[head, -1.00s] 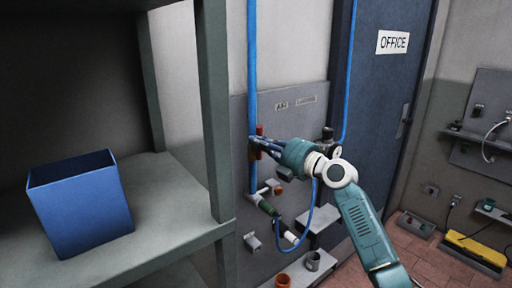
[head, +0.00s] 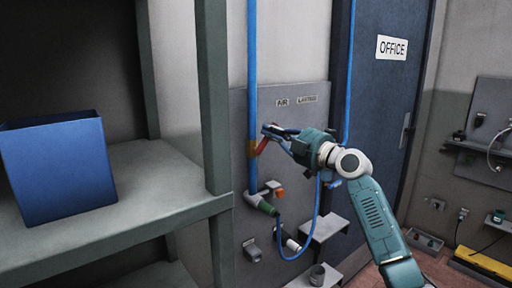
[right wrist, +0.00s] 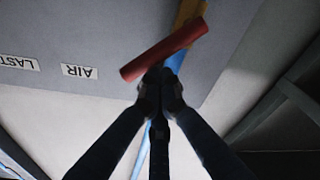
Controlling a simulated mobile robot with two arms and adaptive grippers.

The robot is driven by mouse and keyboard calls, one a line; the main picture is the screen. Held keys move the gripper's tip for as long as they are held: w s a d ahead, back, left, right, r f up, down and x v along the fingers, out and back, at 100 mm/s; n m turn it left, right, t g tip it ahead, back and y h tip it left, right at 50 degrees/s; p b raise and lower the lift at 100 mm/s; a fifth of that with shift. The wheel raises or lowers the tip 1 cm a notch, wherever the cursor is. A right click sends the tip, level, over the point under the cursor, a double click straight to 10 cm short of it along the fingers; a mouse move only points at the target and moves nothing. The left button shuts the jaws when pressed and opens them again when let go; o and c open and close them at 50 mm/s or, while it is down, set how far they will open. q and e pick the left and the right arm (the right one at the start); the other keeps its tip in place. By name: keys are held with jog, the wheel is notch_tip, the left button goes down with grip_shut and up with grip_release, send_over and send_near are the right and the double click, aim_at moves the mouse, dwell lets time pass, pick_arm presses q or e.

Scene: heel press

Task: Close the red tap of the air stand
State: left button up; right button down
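The red tap handle (head: 263,145) sits on the blue pipe (head: 252,60) of the grey wall panel and slants away from the pipe's line. In the right wrist view the red handle (right wrist: 165,50) lies crosswise just beyond my fingertips, near a yellow part of the pipe (right wrist: 189,12). My right gripper (head: 268,131) is at the handle. In the right wrist view its fingers (right wrist: 160,85) are drawn together and the handle passes across their tips, not between them. I cannot tell whether they touch. My left gripper is not in view.
An AIR label (head: 282,102) is on the panel. Below the tap are a green fitting (head: 267,207), an orange-red knob (head: 279,192) and a looped blue hose (head: 314,222). A shelf (head: 150,190) with a blue bin (head: 60,172) stands left, its post close to the panel.

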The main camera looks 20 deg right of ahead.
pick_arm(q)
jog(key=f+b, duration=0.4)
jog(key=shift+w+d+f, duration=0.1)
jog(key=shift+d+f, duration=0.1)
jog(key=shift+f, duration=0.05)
pick_arm(e)
jog(key=d+f+m, duration=0.1)
jog(key=m, duration=0.2)
jog(key=w+d+f+m, duration=0.1)
jog(key=m, duration=0.1)
jog(key=d+f+m+h, duration=0.1)
jog(key=m, duration=0.2)
jog(key=shift+w+d+f+m+t, duration=0.2)
jog(key=shift+m+t, duration=0.1)
jog(key=shift+t, duration=0.1)
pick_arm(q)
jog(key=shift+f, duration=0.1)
